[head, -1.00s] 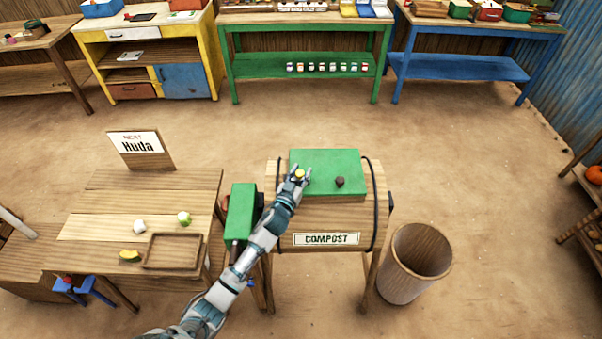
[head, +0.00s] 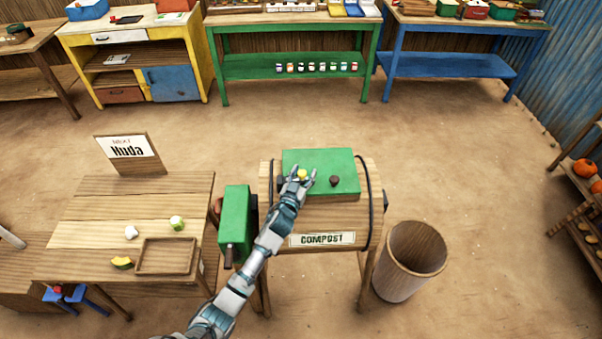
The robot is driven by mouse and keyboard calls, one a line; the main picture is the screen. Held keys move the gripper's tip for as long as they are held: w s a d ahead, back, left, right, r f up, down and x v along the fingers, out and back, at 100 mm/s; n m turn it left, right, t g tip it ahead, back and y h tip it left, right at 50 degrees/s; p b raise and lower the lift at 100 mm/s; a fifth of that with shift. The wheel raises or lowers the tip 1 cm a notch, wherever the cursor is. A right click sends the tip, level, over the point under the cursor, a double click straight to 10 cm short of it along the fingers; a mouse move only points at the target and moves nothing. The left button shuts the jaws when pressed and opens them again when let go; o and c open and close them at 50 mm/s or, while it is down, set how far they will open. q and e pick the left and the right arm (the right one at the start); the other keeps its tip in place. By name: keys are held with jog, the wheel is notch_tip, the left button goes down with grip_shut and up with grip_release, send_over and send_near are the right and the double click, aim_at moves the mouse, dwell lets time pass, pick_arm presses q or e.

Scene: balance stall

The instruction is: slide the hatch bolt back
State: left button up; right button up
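The hatch (head: 345,164) is a flat green panel on top of the wooden compost drum (head: 372,210). A small yellow knob (head: 303,174), seemingly the bolt's handle, sits near the hatch's left side. A dark round knob (head: 334,181) is to its right on the hatch. My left gripper (head: 302,173) reaches over the drum from below, with its fingers on both sides of the yellow knob, apparently closed on it. The hand and fingers hide most of the bolt. My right gripper is not in view.
A green box (head: 236,222) is fixed at the drum's left. A wooden bin (head: 408,262) stands at its right. Open floor lies behind the drum.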

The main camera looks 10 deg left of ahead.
pick_arm(q)
jog(key=shift+d+r, duration=0.1)
jog(key=shift+s, duration=0.3)
jog(key=s+a, duration=0.1)
jog(key=s, duration=1)
jog(key=shift+a, duration=0.2)
jog(key=shift+s, duration=0.1)
